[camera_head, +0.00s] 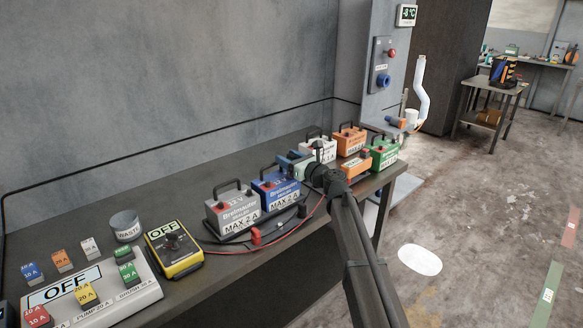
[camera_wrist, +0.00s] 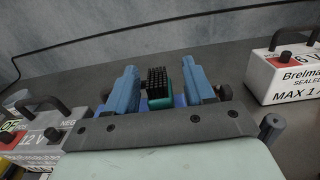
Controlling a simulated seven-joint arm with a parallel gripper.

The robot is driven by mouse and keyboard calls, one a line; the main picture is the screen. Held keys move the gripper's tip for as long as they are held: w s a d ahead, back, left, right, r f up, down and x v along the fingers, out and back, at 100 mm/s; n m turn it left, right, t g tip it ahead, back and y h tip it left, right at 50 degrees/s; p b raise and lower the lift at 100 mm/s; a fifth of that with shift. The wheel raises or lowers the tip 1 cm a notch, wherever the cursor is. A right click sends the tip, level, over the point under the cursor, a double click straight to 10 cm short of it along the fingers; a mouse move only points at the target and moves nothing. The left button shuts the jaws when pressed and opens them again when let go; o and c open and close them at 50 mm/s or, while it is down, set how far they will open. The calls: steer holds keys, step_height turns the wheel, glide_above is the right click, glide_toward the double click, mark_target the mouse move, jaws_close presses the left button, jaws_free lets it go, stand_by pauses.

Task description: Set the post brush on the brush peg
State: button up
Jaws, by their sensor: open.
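The post brush (camera_wrist: 159,82), a block of black bristles with a teal body, shows in the wrist view between the two blue fingers of my gripper (camera_wrist: 160,88). A gap shows between the brush and the left finger; the right finger is close to the teal part, and I cannot tell if they touch. My gripper is open. In the head view my gripper (camera_head: 292,163) is over the back of the bench, behind the blue battery, and the brush cannot be made out there. I cannot pick out the brush peg for certain in either view.
Several batteries line the bench, among them grey (camera_head: 231,212), blue (camera_head: 276,191), orange (camera_head: 350,139) and green (camera_head: 384,153). A yellow meter (camera_head: 176,255), a waste cup (camera_head: 125,227) and a fuse panel (camera_head: 110,292) stand at left. A wall panel (camera_head: 383,65) rises beyond the bench.

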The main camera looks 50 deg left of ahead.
mark_target(288, 156)
steer(key=shift+a, duration=0.2)
jaws_close()
stand_by(0.4)
step_height(288, 156, up, 14)
stand_by(1.6)
steer(key=s+d+f, duration=1)
steer(key=s+f, duration=0.3)
steer(key=f, duration=0.2)
steer(key=shift+s+f, duration=0.15)
steer(key=shift+f, duration=0.2)
